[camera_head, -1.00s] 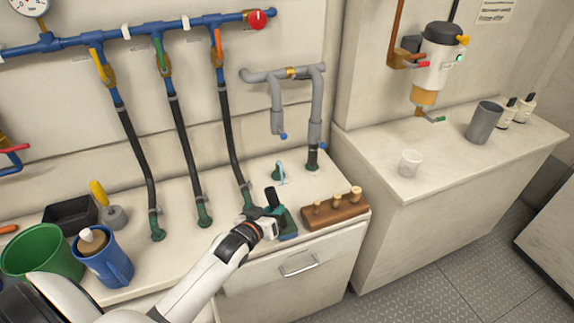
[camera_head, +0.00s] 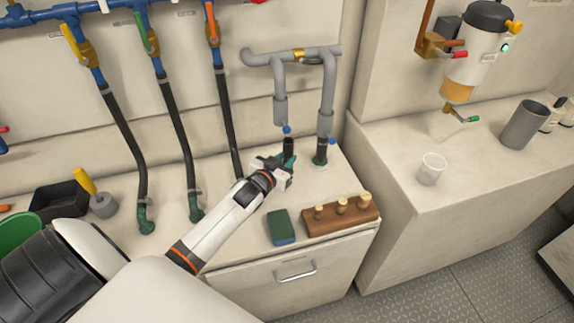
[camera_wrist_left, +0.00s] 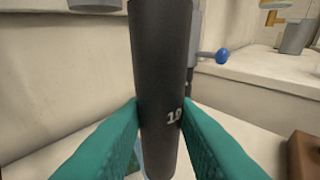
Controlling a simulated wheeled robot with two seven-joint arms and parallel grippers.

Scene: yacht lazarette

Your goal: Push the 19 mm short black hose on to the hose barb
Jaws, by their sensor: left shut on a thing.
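My left gripper (camera_head: 282,167) is shut on a short black hose (camera_head: 288,146). In the left wrist view the hose (camera_wrist_left: 160,70) stands about upright between the teal fingers (camera_wrist_left: 160,125), with a white "19" on its side. In the head view its top is just below the left grey pipe leg (camera_head: 281,108) and its blue-handled valve (camera_head: 287,129). The gripper hides the hose's lower part in the head view. I cannot make out the hose barb, or whether the hose touches it. My right gripper is not in view.
The right grey pipe leg (camera_head: 326,120) runs down to a green fitting on the counter. A green and blue sponge (camera_head: 283,227) and a wooden block with pegs (camera_head: 340,216) lie in front. Long black hoses (camera_head: 179,135) stand left. A clear cup (camera_head: 432,169) is on the right counter.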

